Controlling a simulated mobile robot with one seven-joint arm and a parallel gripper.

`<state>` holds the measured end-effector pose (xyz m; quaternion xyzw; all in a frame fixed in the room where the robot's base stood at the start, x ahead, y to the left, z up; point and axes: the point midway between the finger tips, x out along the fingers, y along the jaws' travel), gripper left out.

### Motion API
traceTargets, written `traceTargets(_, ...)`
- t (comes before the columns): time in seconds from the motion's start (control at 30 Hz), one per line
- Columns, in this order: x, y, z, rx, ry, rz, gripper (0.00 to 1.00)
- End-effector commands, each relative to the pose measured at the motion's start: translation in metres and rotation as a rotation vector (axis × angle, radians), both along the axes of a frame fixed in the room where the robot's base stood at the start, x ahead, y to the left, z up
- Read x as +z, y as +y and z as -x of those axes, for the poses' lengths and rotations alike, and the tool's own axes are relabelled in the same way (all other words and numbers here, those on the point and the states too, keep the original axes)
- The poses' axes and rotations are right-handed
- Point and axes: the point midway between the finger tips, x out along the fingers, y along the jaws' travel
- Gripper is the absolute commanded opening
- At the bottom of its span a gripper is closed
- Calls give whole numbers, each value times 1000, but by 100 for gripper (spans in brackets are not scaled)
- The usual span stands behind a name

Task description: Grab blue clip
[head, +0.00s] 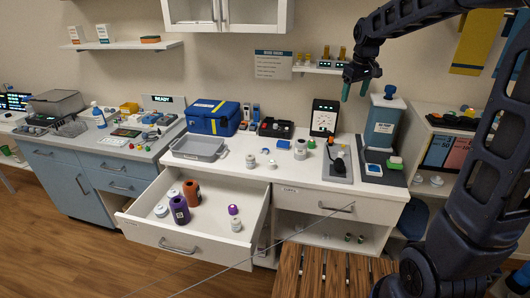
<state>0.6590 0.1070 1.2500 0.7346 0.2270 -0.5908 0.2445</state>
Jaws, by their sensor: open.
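A small blue object (283,144) lies on the white counter, between small white-and-grey pieces. It may be the blue clip, but it is too small to make out its shape. My gripper (356,91) is up at the right, with its two green-tipped fingers pointing down and apart. It is open and empty, well above the counter and to the right of the blue object.
An open drawer (158,236) with orange and purple containers juts out below the white counter (227,173). A grey tray (199,157), a blue bag (213,117) and a dispenser (383,127) stand on it. Shelves and a cupboard (227,15) hang above.

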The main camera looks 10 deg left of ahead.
Motion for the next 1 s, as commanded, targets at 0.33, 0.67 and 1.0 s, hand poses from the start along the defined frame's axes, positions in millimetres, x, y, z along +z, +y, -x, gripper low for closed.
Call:
traceTargets(0.33, -50, 102, -69, 214, 58, 40, 67)
traceTargets(0.67, -119, 204, -112, 411, 108, 72, 67)
traceTargets(1.0, -207, 309, -129, 606, 157, 101, 67)
